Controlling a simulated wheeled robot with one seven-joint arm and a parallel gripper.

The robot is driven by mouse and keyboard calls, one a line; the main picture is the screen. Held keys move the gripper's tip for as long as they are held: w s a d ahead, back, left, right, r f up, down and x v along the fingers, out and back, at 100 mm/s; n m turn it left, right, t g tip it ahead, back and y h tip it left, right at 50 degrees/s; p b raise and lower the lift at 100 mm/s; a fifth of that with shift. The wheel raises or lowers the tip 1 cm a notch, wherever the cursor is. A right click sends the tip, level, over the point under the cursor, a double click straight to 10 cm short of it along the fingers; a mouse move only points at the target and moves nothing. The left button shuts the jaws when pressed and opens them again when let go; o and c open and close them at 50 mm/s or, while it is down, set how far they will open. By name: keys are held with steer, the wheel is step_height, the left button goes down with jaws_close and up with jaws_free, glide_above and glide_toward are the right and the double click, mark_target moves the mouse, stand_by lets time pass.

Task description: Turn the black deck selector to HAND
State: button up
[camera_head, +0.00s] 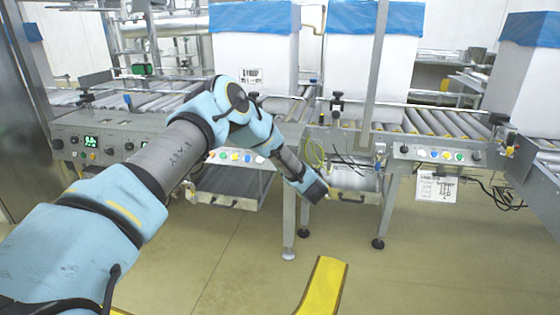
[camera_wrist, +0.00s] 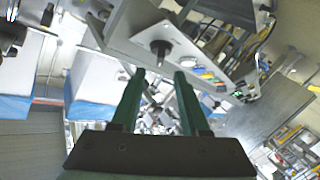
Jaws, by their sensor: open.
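In the wrist view, a black knob (camera_wrist: 160,47) stands on a pale panel plate just beyond the fingertips. It looks like a selector, but no HAND marking is readable and its setting cannot be told. My gripper (camera_wrist: 160,76) is open, with its two dark green fingers apart and nothing between them. The knob appears beyond the gap between them, apart from the fingers. In the head view, my gripper (camera_head: 314,191) hangs low in front of the conveyor, its fingers not clearly visible. Black knobs show on the right panel (camera_head: 436,154) and left panel; which is the deck selector cannot be told.
The left panel (camera_head: 100,152) has a green display (camera_head: 91,142). Roller conveyors (camera_head: 440,121) carry white boxes (camera_head: 362,75) with blue liners. A conveyor leg (camera_head: 289,220) and loose wires (camera_head: 345,158) are near my gripper. A yellow floor strip (camera_head: 323,288) lies on open floor.

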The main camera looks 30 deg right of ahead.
steer(key=v, duration=0.6)
stand_by(0.3)
